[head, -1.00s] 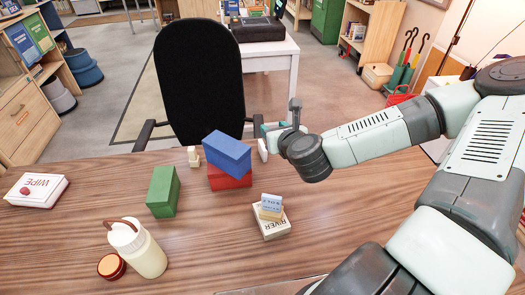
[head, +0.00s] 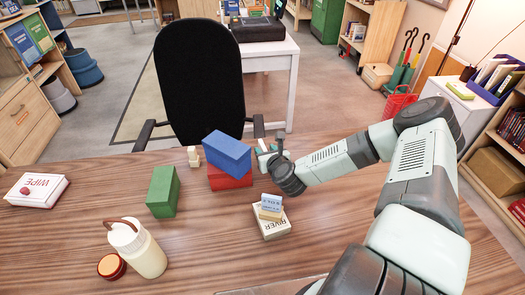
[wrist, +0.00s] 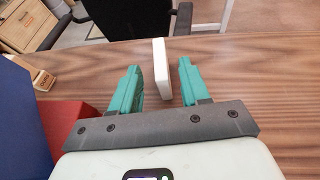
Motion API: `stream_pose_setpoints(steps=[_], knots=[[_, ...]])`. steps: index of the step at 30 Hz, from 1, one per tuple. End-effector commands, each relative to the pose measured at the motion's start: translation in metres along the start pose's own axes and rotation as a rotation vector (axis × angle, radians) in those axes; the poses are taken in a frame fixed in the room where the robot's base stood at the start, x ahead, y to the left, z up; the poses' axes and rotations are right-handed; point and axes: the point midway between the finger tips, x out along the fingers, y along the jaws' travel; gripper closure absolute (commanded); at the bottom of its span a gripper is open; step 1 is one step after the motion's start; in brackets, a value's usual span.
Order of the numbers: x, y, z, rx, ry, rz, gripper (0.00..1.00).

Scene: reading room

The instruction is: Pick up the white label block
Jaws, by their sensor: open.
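The white label block (wrist: 161,70) stands upright on the wooden table in the wrist view. It shows between the two teal fingers of my gripper (wrist: 159,70), with a gap on each side, nearer the right finger. How far it reaches in between the fingertips is hard to tell. My gripper (head: 266,150) is open, low over the table's far part in the head view, right of the stacked blocks. There the white block is mostly hidden by the gripper. No label face can be read.
A blue block (head: 227,151) lies on a red block (head: 230,180) just left of my gripper. A small stack on a RIVER box (head: 271,226) stands nearer. A green block (head: 162,191), a jar (head: 147,257) and a WIPE box (head: 37,190) are further left.

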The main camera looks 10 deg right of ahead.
Motion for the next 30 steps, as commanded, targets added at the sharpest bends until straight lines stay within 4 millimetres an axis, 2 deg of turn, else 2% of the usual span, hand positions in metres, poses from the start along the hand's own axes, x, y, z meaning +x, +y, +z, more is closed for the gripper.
stream_pose_setpoints(steps=[6,15,17,24,25,30], knots=[[0.033,-0.001,0.0,-0.002,0.0,0.0,0.54],[0.039,-0.001,0.0,0.0,0.001,0.0,0.54],[0.039,-0.001,0.0,0.0,0.0,0.0,0.6],[0.039,-0.001,0.0,0.0,0.0,0.0,0.97],[0.039,-0.001,0.0,0.0,0.0,0.0,1.0],[0.039,-0.001,0.001,0.0,0.0,0.0,1.0]])
